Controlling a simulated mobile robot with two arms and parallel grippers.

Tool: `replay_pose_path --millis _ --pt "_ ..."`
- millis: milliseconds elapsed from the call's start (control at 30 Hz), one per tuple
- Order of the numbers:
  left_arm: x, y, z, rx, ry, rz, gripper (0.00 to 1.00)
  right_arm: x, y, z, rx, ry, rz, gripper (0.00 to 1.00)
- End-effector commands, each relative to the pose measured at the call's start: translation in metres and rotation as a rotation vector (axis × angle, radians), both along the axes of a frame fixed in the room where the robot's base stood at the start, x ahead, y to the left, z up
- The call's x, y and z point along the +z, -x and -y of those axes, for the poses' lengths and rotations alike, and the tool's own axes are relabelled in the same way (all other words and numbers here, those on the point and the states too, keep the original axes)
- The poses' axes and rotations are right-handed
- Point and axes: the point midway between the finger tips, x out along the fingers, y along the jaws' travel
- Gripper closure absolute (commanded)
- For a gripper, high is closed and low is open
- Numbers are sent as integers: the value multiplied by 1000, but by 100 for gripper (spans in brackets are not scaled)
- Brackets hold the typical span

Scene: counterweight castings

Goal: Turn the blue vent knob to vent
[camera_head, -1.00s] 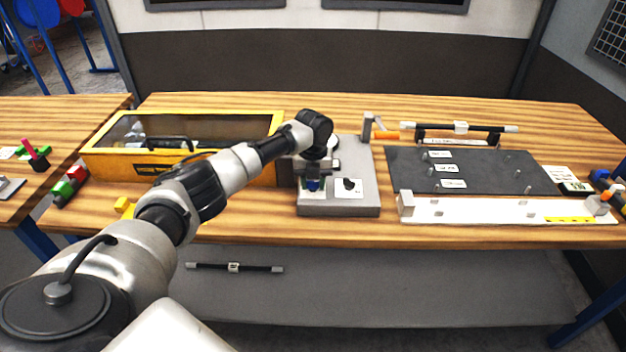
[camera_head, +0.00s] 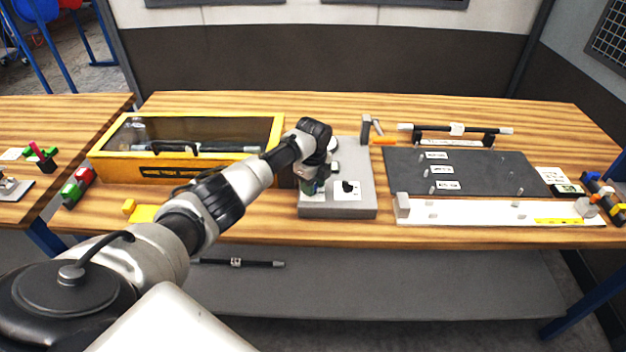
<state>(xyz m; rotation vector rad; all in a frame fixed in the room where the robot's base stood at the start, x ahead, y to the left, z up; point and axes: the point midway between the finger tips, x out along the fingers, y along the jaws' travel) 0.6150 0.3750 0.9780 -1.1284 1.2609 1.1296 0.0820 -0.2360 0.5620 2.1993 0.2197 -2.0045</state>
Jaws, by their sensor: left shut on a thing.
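The grey fixture block (camera_head: 362,208) stands at the middle of the bench. On its top is a white label plate with a black knob (camera_head: 347,186). My left arm reaches in from the left, and my left gripper (camera_head: 312,187) points down at the left part of the block, beside the black knob. It is shut on the blue vent knob, which is mostly hidden behind the fingers and wrist. The knob's pointing direction and its label cannot be read. My right gripper is not in view.
A yellow box (camera_head: 265,168) with a dark see-through lid stands to the left, close to my forearm. To the right are a dark pegged board (camera_head: 480,170) and a white tray (camera_head: 480,210). A grey upright with a handle (camera_head: 367,128) rises behind the block.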

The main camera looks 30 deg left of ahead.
Motion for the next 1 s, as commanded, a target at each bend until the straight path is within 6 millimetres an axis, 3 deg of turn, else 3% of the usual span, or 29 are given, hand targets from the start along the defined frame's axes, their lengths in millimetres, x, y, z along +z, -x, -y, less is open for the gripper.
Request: replay_pose_path --millis 500,1000 --pt "4 -1 -1 453 -1 5 88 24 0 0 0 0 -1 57" --pt "3 -2 -1 651 -2 5 88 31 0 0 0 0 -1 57"
